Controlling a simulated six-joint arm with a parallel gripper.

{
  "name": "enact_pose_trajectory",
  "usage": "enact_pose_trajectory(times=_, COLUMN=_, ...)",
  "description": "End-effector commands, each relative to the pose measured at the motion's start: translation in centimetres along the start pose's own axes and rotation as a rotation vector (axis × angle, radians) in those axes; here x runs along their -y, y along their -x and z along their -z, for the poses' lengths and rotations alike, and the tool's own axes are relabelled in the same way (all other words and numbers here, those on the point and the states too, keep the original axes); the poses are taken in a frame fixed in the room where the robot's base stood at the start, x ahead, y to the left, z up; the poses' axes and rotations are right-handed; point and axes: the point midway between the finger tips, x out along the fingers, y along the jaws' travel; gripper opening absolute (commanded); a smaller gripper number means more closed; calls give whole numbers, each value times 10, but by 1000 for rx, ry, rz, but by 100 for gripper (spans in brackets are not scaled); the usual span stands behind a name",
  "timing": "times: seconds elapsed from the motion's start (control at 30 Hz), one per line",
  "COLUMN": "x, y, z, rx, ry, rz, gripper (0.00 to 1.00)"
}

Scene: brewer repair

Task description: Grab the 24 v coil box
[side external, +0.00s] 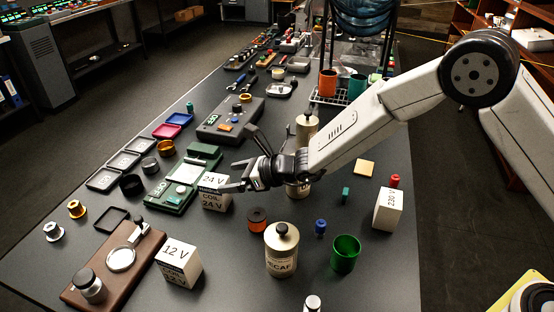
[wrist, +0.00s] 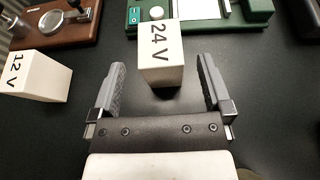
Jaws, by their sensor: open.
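The 24 V coil box (side external: 213,193) is a white cube with black lettering, standing on the dark table in front of the green device. In the wrist view the 24 V box (wrist: 160,62) stands ahead, between the lines of my two fingers, with its near face close to the fingertips. My gripper (side external: 236,176) is open beside the box in the side view, and its fingers (wrist: 160,75) are spread apart in the wrist view with nothing held. Whether a finger touches the box I cannot tell.
A 12 V box (side external: 178,262) stands to the front left, also in the wrist view (wrist: 36,77). A 230 V box (side external: 387,210) stands at the right. The green device (side external: 183,180), brown-based device (side external: 113,265), decaf canister (side external: 282,252) and orange spool (side external: 257,220) are nearby.

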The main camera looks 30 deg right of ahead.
Motion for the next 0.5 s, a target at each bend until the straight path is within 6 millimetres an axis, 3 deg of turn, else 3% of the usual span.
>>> enact_pose_trajectory(times=0.5, x=-1, y=-15, z=1, rx=0, ry=-1, rz=-1, gripper=100)
